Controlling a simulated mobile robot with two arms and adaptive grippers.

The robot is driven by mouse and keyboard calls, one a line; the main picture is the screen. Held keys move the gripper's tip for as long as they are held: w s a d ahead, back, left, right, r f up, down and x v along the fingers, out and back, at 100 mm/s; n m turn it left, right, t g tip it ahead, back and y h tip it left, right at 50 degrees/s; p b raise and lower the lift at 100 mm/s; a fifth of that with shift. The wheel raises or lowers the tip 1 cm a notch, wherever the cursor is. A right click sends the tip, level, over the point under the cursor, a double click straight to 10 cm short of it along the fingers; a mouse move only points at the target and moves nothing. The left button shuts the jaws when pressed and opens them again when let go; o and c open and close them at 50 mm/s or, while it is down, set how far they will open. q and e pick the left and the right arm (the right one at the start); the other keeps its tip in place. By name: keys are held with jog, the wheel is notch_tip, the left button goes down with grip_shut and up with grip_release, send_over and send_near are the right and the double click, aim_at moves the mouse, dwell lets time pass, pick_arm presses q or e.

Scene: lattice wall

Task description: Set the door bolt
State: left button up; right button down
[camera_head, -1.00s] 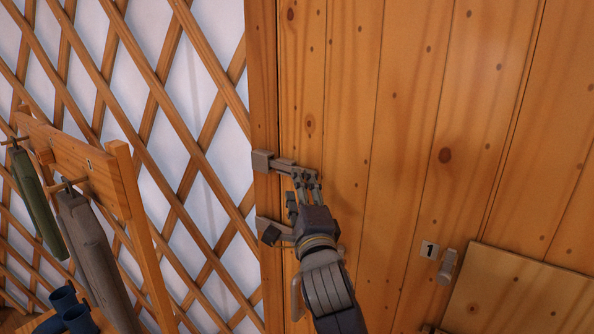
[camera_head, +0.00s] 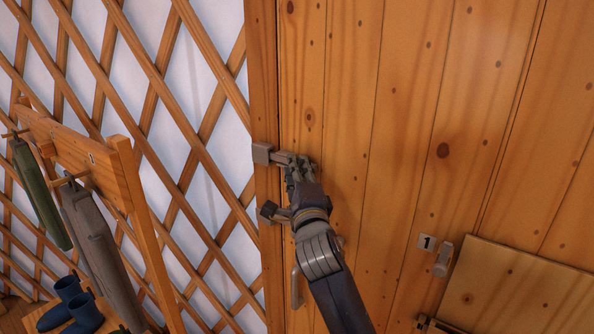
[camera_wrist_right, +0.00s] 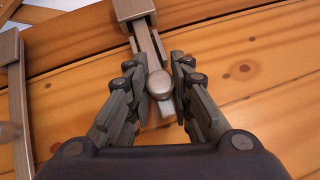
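The door bolt (camera_head: 283,158) is a grey metal bar by the left edge of the wooden door (camera_head: 400,120), reaching into a block-shaped keeper (camera_head: 262,153) on the door frame. In the right wrist view its bar runs down from the metal keeper (camera_wrist_right: 133,10) and its round knob (camera_wrist_right: 160,83) sits between the fingertips. My left gripper is out of view.
A second metal fitting (camera_head: 270,212) is below the bolt, partly behind my right gripper. A door handle (camera_head: 296,287) is lower down. A coat rack (camera_head: 80,150) with hanging clothes stands at left, with blue boots (camera_head: 75,305) below. A small peg (camera_head: 443,258) is at right.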

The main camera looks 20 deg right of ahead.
aim_at(314, 167)
jog(key=s+d, duration=0.1)
jog(key=s, duration=0.1)
jog(key=s+d, duration=0.2)
jog(key=shift+p, duration=0.35)
jog(key=shift+w+f, duration=0.1)
jog(key=shift+w, duration=0.05)
jog(key=c, duration=1.5)
grip_release()
jog(key=shift+c, duration=0.2)
jog(key=shift+o, duration=0.6)
jog(key=shift+d, duration=0.15)
